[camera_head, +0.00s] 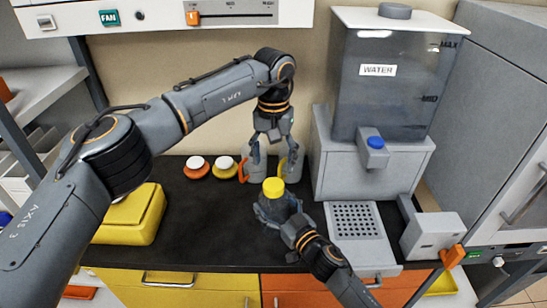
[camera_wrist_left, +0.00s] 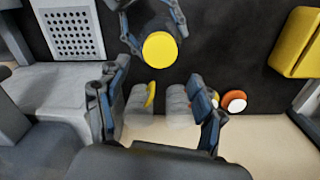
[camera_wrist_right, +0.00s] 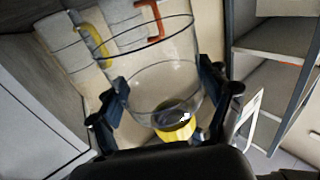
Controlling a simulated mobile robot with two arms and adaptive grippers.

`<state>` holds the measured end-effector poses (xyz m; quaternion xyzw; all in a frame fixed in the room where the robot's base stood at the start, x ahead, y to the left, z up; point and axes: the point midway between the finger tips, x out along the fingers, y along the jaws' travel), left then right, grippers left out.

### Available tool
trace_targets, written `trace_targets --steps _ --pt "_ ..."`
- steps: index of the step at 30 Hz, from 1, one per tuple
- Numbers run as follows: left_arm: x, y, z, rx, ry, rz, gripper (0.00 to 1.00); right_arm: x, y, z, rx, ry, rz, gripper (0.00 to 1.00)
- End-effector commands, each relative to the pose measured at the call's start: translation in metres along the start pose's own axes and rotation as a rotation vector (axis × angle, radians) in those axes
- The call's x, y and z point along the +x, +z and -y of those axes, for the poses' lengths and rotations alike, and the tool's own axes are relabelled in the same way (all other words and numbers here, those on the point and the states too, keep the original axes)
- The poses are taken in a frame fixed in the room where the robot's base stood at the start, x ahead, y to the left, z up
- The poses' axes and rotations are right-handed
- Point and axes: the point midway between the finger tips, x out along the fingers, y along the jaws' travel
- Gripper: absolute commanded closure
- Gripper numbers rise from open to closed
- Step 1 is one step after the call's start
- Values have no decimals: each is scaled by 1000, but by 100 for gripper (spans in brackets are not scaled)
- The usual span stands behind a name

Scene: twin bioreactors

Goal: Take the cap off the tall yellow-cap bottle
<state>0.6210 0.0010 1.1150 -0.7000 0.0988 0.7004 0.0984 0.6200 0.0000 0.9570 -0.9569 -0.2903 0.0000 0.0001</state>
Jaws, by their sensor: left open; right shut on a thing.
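The yellow cap (camera_head: 273,187) sits on top of the tall bottle (camera_head: 284,207), whose body is clear in the right wrist view (camera_wrist_right: 150,75). My right gripper (camera_head: 272,216) is shut around the bottle's body below the cap. The cap also shows in the left wrist view (camera_wrist_left: 160,48) and, partly hidden, in the right wrist view (camera_wrist_right: 178,129). My left gripper (camera_head: 272,154) is open and empty, pointing down behind the bottle and apart from the cap. I cannot tell whether the bottle touches the counter.
Two pale jugs, one with an orange handle (camera_head: 243,171) and one with a yellow handle (camera_head: 293,158), stand close behind. Round orange (camera_head: 195,172) and yellow (camera_head: 224,172) items with white tops lie left. A water tank (camera_head: 393,85) stands right, a yellow box (camera_head: 130,220) left.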

Motion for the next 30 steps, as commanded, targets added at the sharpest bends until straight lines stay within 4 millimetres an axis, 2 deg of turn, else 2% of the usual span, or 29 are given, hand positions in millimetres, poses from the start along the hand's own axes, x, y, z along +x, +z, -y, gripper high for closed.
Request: trace_targets --steps 3,8,21,30 --pt "0 0 0 80 0 0 32 0 1 0 0 1 1 100" --pt "9 0 0 115 0 2 32 0 1 0 0 1 1 100" --pt "70 1 0 113 1 3 32 0 1 0 0 0 1 100" --pt "81 0 0 113 0 1 32 0 1 0 0 1 1 100"
